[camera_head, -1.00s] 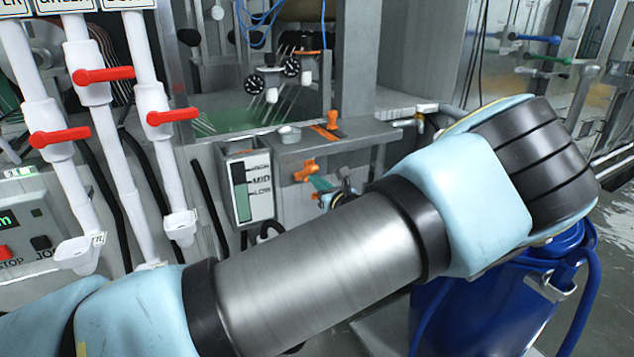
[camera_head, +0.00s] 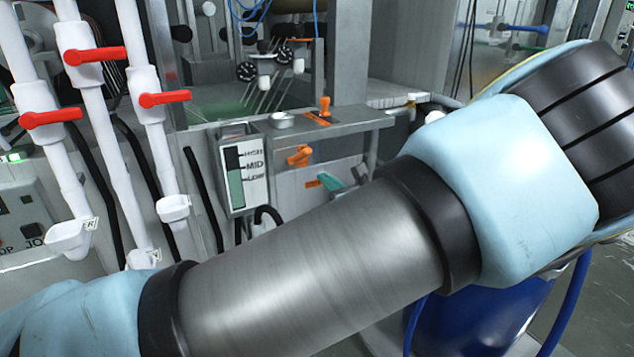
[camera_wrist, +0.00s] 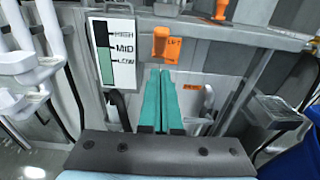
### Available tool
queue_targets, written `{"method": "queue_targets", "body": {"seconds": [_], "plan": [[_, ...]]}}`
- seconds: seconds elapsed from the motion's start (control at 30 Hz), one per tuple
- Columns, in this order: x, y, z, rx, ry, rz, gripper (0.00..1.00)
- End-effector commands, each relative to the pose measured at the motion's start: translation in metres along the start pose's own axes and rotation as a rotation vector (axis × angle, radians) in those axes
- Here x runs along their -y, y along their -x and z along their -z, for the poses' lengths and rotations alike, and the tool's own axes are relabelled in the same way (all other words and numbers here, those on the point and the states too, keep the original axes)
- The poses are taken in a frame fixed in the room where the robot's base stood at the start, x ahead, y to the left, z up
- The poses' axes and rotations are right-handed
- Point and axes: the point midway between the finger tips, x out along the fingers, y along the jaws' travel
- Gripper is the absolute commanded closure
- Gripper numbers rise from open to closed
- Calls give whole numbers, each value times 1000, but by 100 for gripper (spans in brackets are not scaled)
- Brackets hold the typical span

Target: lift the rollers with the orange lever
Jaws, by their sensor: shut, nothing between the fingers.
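The orange lever (camera_head: 299,156) is on the grey front panel below the ledge, right of the level gauge. In the wrist view it shows as an orange handle (camera_wrist: 160,43) with an orange label partly reading "LIFT" beside it. My gripper (camera_wrist: 160,72) is shut and empty. Its teal fingers lie side by side and point at the lever, with their tips just below its lower end in the wrist view; contact is not clear. In the head view the gripper (camera_head: 331,178) is low and right of the lever, partly hidden by my arm. I cannot tell which parts inside the machine are the rollers.
A second orange lever (camera_head: 324,105) stands on the ledge above. The level gauge (camera_head: 243,178) is left of the lever. White pipes with red valve handles (camera_head: 165,98) are at the left. A blue barrel (camera_head: 480,318) stands behind my arm at the lower right.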

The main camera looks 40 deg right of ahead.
Motion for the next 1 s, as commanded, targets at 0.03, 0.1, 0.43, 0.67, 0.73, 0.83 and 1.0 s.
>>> {"method": "queue_targets", "body": {"seconds": [0.03, 0.1, 0.43, 0.67, 0.73, 0.83, 1.0], "plan": [[1, 10, 0, -2, 2, 3, 100], [0, 19, -4, -2, 1, 1, 100], [-1, 34, -10, -2, -3, 0, 100], [-1, 34, -10, -2, -3, 0, 100], [-1, 34, -10, -2, -3, 0, 100], [-1, 34, -10, -2, -2, 0, 100], [-13, 24, -8, -24, 17, -37, 100]]}}
